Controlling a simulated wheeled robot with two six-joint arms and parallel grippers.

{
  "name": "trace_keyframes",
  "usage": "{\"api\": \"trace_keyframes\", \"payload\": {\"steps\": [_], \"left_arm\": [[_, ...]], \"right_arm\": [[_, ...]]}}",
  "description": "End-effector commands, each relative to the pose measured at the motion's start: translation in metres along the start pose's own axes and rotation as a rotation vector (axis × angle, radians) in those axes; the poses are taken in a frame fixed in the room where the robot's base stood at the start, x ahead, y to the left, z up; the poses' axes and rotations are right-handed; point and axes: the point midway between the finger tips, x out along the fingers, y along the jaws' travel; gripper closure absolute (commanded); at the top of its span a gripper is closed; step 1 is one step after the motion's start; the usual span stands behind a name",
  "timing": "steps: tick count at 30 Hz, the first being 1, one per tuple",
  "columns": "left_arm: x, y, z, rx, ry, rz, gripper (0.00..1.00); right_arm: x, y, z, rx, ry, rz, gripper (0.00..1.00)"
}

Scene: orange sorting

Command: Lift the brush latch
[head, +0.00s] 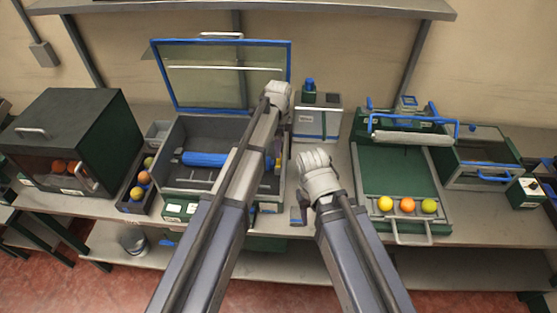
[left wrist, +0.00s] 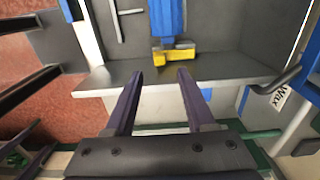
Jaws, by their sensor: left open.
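An open grey box (head: 228,128) with a blue-framed clear lid raised stands left of centre in the head view. A blue roller (head: 205,159) lies inside it. In the left wrist view a small yellow latch-like piece (left wrist: 173,54) sits at the end of a blue bar (left wrist: 167,17), above the box's grey ledge. My left gripper (left wrist: 159,84) is open and empty, its fingertips just short of the yellow piece and apart from it. In the head view my left arm hides most of that gripper. My right wrist is right of the box; its fingers are not clear.
A dark green cabinet (head: 70,120) with oranges stands at the left, beside a narrow tray (head: 128,205) of fruit. A green tray (head: 392,178) with three fruits is at the right. A white box (head: 318,118) stands behind my right wrist.

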Motion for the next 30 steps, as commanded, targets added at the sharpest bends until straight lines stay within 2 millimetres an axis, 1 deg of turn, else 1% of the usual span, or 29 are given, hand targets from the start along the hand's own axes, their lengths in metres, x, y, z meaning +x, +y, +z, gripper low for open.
{"api": "trace_keyframes", "payload": {"steps": [1,9,12,15,18,25,26,30], "left_arm": [[0.010,0.000,0.000,0.000,0.000,0.000,0.45],[0.046,0.000,0.000,-0.001,0.000,0.000,0.45],[0.057,0.000,0.000,-0.001,0.000,0.000,0.45],[0.064,0.000,0.000,-0.001,0.000,0.000,0.45],[0.066,0.000,0.000,-0.001,0.000,0.000,0.45],[0.065,0.000,0.000,-0.001,0.000,0.000,0.45],[0.065,0.000,0.000,-0.001,0.000,0.000,0.46],[0.065,0.000,0.000,-0.001,0.000,0.000,0.62]], "right_arm": [[0.010,-0.001,-0.001,-0.001,0.000,0.000,0.50],[0.045,-0.004,-0.003,-0.001,0.000,0.001,0.50],[0.057,-0.005,-0.003,-0.001,0.000,0.001,0.50],[0.064,-0.006,-0.004,0.000,0.000,0.001,0.50],[0.066,-0.006,-0.004,0.000,0.000,0.001,0.50],[0.065,-0.006,-0.004,0.000,0.000,0.001,0.50],[0.065,-0.006,-0.004,0.000,0.000,0.001,0.50],[0.065,-0.006,-0.004,0.000,0.000,0.001,0.50]]}}
